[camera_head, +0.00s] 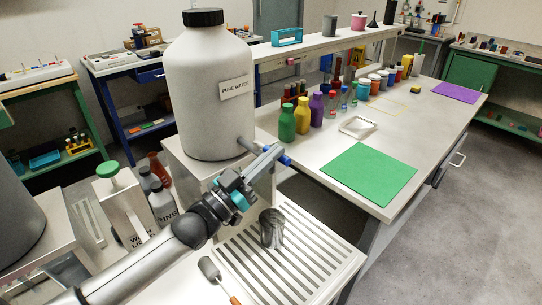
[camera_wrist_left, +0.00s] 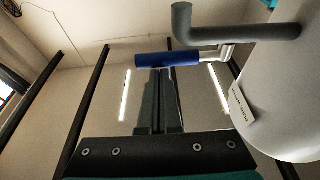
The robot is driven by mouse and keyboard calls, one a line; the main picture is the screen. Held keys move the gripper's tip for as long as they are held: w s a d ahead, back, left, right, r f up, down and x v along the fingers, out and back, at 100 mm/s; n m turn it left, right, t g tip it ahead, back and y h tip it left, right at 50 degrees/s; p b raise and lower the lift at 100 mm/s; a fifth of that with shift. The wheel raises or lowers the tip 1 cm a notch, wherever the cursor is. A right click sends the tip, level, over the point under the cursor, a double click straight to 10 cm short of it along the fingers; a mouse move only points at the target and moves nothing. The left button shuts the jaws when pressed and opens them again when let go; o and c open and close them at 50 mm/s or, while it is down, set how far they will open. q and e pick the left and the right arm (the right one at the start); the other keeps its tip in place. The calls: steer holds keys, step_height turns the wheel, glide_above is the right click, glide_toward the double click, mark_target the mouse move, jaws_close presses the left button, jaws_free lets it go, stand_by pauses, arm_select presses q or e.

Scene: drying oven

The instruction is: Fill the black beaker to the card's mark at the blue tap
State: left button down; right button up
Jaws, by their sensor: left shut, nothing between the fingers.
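The black beaker (camera_head: 271,229) stands upright on the slatted drain tray (camera_head: 300,262), below the tap. Its water level is too small to tell. The blue tap handle (camera_wrist_left: 167,59) is on the grey spout of the large "PURE WATER" tank (camera_head: 212,95). My left gripper (camera_head: 270,156) is shut and empty, up at the tap above the beaker. In the left wrist view its closed fingers (camera_wrist_left: 160,85) end just under the blue handle; I cannot tell if they touch it. I cannot make out the card with the mark. My right gripper is out of view.
A green mat (camera_head: 370,174) and a white dish (camera_head: 358,126) lie on the bench to the right, with several coloured bottles behind. A small scoop (camera_head: 210,270) lies at the tray's left. Wash bottles (camera_head: 160,204) stand left of my arm.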

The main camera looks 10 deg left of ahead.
arm_select(q)
step_height(320, 180, down, 2)
steer(key=m+g+h+b, duration=0.1)
steer(key=m, duration=0.3)
steer(key=shift+h, duration=0.4)
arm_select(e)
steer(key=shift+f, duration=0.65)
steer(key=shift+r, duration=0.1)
arm_select(q)
step_height(320, 180, up, 4)
steer(key=r+p, duration=0.1)
steer(key=p, duration=0.3)
steer(key=d+v, duration=0.1)
steer(key=v, duration=0.9)
steer(key=shift+s+f+b, duration=0.35)
steer(key=shift+f, duration=0.1)
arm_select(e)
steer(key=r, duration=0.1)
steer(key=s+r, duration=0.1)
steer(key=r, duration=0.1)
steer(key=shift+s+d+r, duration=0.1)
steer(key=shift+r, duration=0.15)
arm_select(q)
steer(key=shift+a, duration=0.1)
